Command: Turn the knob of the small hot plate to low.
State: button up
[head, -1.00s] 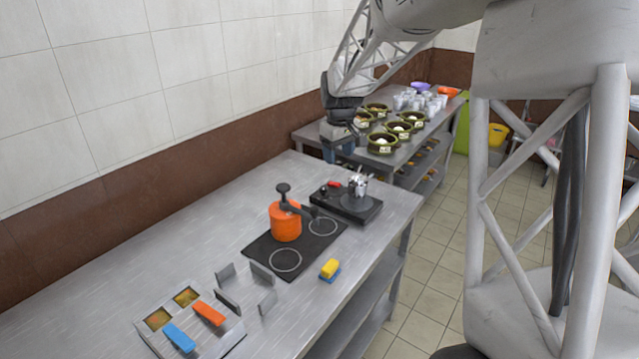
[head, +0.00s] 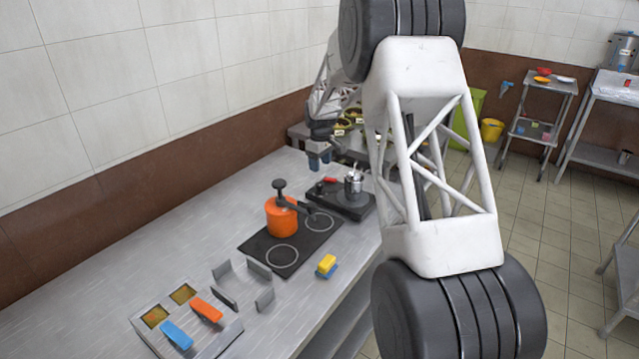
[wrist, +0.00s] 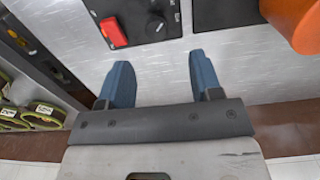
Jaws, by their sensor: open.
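The small hot plate (head: 356,206) is a black unit on the steel counter, with a metal pot holding utensils (head: 354,182) on it. In the wrist view its control end (wrist: 175,28) shows at the top, with a red switch-like part (wrist: 113,32) and a round dark knob (wrist: 155,25) with small markings around it. Which way the knob points is too small to tell. My gripper (wrist: 160,72) is open and empty, its blue fingers apart and short of the knob, which lies ahead between their lines. In the head view my gripper (head: 319,160) hangs just behind the hot plate.
An orange pot (head: 281,217) with a dark handle stands on a black two-ring hob (head: 285,262) beside the hot plate. A yellow-and-blue sponge (head: 327,265), metal brackets (head: 258,270) and a tray (head: 224,336) lie nearer. Green bowls (wrist: 40,115) stand on the neighbouring table.

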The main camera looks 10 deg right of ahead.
aim_at(319, 184)
jog(key=shift+w+f, duration=0.55)
jog(key=shift+f, duration=0.1)
jog(key=shift+f, duration=0.1)
jog(key=shift+f, duration=3.8)
jog(key=c, duration=0.9)
